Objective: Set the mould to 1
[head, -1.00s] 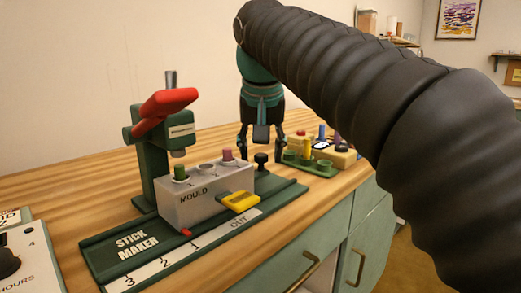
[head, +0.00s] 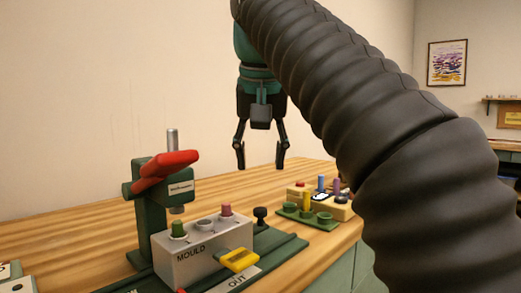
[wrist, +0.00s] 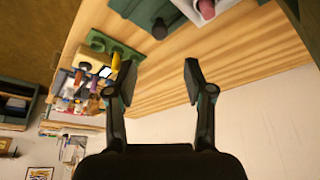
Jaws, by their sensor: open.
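The stick maker's grey mould block (head: 205,258) sits on a green base (head: 283,246), with a yellow handle (head: 239,260) on its front. A green plug (head: 178,229) and a pink plug (head: 226,210) stand in its top, with an open hole between them. Only OUT (head: 238,281) of the base's scale is in the head view now; the numbers are cut off. A red pointer shows at the bottom edge. My gripper (head: 260,165) is open and empty, above and behind the block. The wrist view shows its open fingers (wrist: 160,80) and part of the block (wrist: 221,6).
A red press lever (head: 165,165) rises over the block's left end. A black knob (head: 261,214) stands at the base's right end. A green holder (head: 309,220) with a yellow stick and other pigment items is further right. Bare wood lies behind.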

